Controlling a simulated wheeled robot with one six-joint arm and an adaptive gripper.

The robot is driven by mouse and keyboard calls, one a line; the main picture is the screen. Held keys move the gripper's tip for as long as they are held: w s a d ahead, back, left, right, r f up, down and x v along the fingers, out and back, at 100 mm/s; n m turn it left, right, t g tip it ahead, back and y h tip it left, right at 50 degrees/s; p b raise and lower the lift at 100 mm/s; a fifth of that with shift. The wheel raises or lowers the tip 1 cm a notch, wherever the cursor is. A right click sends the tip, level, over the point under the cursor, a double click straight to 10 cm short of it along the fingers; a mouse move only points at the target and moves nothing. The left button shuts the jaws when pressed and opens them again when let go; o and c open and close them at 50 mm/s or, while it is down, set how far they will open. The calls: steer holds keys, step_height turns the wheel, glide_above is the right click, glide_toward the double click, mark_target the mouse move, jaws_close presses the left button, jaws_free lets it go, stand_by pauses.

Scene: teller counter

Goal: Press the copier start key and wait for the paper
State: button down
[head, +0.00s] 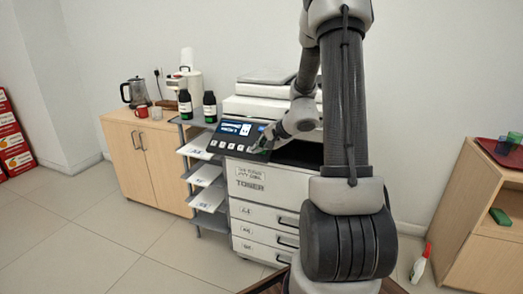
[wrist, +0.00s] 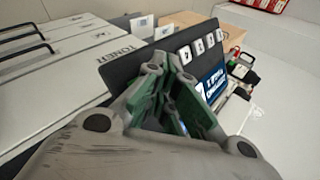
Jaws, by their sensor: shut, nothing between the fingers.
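The copier (head: 268,185) is a white machine labelled TONER, with a tilted dark control panel (head: 233,131) at its upper left. The panel has a lit blue screen (head: 235,128) and a row of white keys (head: 222,144); in the wrist view the keys (wrist: 197,47) and screen (wrist: 212,86) show beyond my fingers. My gripper (head: 259,147) is shut and empty, at the right end of the panel. In the wrist view, my gripper (wrist: 165,66) covers part of the panel. I cannot make out the start key or tell whether the fingertips touch the panel. The dark paper opening (head: 298,152) shows no paper.
A side rack (head: 207,197) with white sheets stands left of the copier. A wooden unit (head: 480,235) is at right, with a spray bottle (head: 420,263) on the floor.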

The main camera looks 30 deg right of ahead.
stand_by(0.5)
steer(key=shift+s+a+r, duration=0.25)
steer(key=shift+a+r, duration=0.1)
steer(key=shift+r, duration=0.35)
steer(key=shift+r, duration=0.1)
steer(key=shift+s+a+r, duration=0.3)
steer(key=shift+a+r, duration=0.05)
steer(key=shift+r, duration=0.3)
steer(key=shift+s+a+r, duration=0.25)
steer(key=shift+a+r, duration=0.1)
steer(key=shift+r, duration=0.35)
steer(key=shift+s+a+r, duration=0.3)
steer(key=shift+a+r, duration=0.05)
steer(key=shift+r, duration=0.3)
steer(key=s+a+r+n+g, duration=0.2)
steer(key=s+n+g, duration=0.15)
steer(key=s, duration=0.75)
steer(key=s+a+r+n+g, duration=0.1)
steer(key=s+a+n+g, duration=0.3)
steer(key=s, duration=0.7)
steer(key=s+r+n+t+h, duration=0.3)
steer(key=s+r+n, duration=0.4)
steer(key=r, duration=0.1)
steer(key=shift+s+d+r, duration=0.15)
steer(key=shift+s, duration=0.05)
